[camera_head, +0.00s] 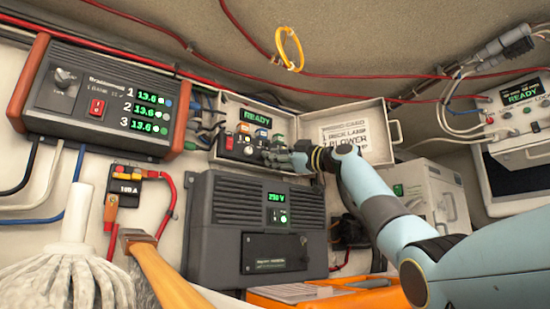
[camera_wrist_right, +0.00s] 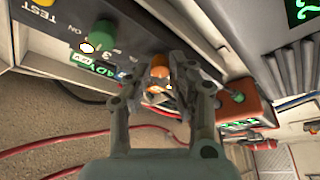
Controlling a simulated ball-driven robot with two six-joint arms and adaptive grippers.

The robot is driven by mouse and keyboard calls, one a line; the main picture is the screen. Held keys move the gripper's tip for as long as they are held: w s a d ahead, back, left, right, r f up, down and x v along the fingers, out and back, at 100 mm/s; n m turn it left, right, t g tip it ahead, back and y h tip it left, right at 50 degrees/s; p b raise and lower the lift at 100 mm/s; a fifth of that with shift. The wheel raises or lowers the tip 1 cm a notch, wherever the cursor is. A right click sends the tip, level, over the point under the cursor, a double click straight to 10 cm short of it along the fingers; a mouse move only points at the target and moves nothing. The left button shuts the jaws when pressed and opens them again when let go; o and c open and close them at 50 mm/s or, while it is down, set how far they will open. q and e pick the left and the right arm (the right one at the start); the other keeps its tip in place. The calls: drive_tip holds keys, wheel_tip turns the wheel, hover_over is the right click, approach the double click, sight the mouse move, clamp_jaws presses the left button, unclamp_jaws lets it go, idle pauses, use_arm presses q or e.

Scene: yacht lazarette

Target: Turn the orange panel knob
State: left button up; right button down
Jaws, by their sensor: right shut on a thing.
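The orange knob (camera_wrist_right: 158,72) shows between the fingertips of my right gripper (camera_wrist_right: 158,85) in the right wrist view. The gripper is shut on it, and the fingers cover part of it. In the head view my right gripper (camera_head: 275,157) reaches into the open panel box (camera_head: 225,112) at the centre back, in front of its lower row of controls. The box has a green READY display (camera_head: 255,117) and a red switch (camera_head: 229,142). A green knob (camera_wrist_right: 103,34) sits beside the orange one in the wrist view. My left gripper is not in view.
The box's open lid (camera_head: 350,118) stands to the right, behind my right arm. A grey power unit (camera_head: 225,225) is below. A charger (camera_head: 95,95) with green readouts is at the left. A mop (camera_head: 75,260) and wooden handle (camera_head: 160,275) stand at front left.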

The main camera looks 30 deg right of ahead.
idle(0.3)
drive_tip(key=c, duration=1.2)
unclamp_jaws()
drive_tip(key=v, duration=1.2)
